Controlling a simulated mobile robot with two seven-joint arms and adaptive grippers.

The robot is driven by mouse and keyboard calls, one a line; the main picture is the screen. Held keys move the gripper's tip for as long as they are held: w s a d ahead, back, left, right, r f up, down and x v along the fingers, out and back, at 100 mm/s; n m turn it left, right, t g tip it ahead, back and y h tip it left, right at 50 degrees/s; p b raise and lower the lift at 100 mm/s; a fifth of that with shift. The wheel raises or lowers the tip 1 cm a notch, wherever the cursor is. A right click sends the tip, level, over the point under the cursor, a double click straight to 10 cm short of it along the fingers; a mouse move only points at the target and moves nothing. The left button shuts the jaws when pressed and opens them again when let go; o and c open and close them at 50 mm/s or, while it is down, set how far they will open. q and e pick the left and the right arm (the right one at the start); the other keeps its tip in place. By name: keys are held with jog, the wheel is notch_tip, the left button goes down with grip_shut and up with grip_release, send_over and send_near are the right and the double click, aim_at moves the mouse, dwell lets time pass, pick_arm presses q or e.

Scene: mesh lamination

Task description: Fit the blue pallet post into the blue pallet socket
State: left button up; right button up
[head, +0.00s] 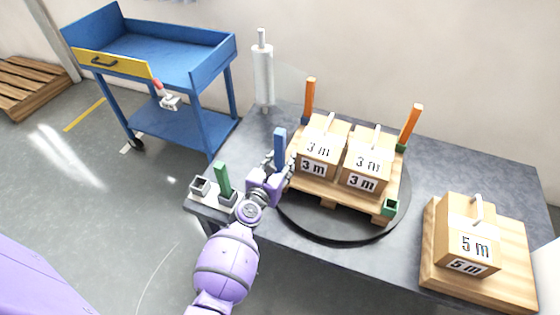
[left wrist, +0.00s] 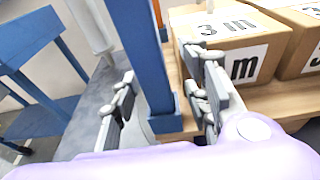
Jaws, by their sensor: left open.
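The blue pallet post (head: 280,148) stands nearly upright at the near-left corner of the wooden pallet (head: 330,187). It also shows in the left wrist view (left wrist: 143,50). Its foot meets a blue piece that looks like the blue pallet socket (left wrist: 166,122), beside the pallet's edge; how deep the post sits is unclear. My left gripper (head: 278,172) is open, with its fingers apart on either side of the post in the left wrist view (left wrist: 160,100). In the head view the gripper hides the socket. My right gripper is not in view.
Two "3 m" boxes (head: 320,155) and two orange posts (head: 309,100) stand on the pallet, on a black turntable (head: 345,238). A green socket (head: 390,208) is empty. A green post (head: 222,177) stands in a rack at left. A "5 m" box (head: 470,245) is at right.

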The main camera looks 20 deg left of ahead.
pick_arm(q)
jog(key=v, duration=1.2)
dwell(0.3)
